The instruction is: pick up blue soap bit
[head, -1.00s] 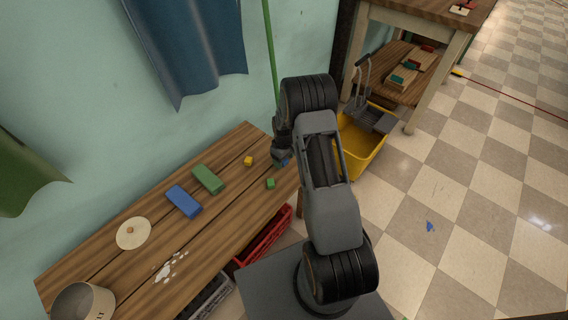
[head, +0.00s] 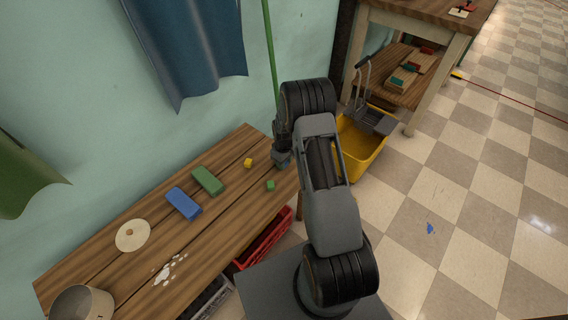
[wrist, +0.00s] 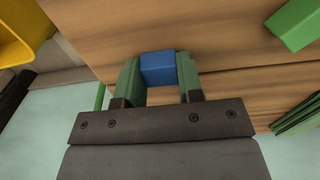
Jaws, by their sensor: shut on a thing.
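The blue soap bit (wrist: 158,68) is a small blue block between the two green fingers of my gripper (wrist: 157,75) in the wrist view. The fingers touch it on both sides, with the wooden bench top behind it. In the head view my gripper (head: 282,160) is low over the right end of the bench, and the soap bit is hidden there. I cannot tell whether the bit still touches the bench.
On the bench (head: 130,262) are a green cube (head: 270,185), a yellow cube (head: 248,163), a long green bar (head: 208,181), a long blue bar (head: 184,203), a pale disc (head: 133,235) and a round container (head: 80,303). A yellow bucket (head: 360,155) stands right.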

